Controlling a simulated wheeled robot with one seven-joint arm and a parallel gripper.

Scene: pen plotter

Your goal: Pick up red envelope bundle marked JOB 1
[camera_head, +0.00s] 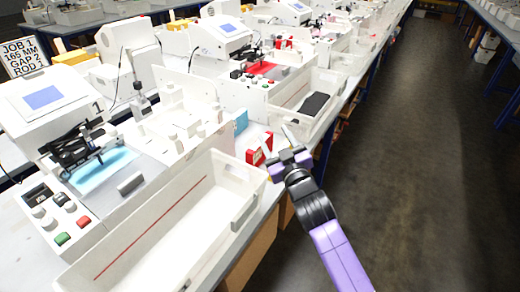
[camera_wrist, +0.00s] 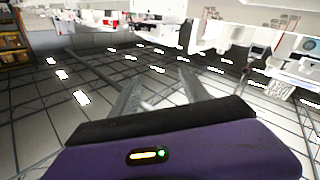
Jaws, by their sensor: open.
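A small red bundle (camera_head: 254,157) with a white mark stands on the table edge in the head view, between two white trays. The mark is too small to read. Another red edge shows just behind it. My gripper (camera_head: 281,147) is just right of the red bundle, apart from it or overlapping it in the picture; I cannot tell the gap. In the wrist view my gripper (camera_wrist: 160,78) has its two fingers spread with nothing between them. I cannot make out the bundle in the wrist view.
A long white tray (camera_head: 243,181) lies in front left, and another white tray (camera_head: 327,104) behind. A light-blue block (camera_head: 241,121) stands near the bundle. A white plotter (camera_head: 45,105) and a job sign (camera_head: 24,57) are at left. The dark floor aisle (camera_head: 420,160) at right is clear.

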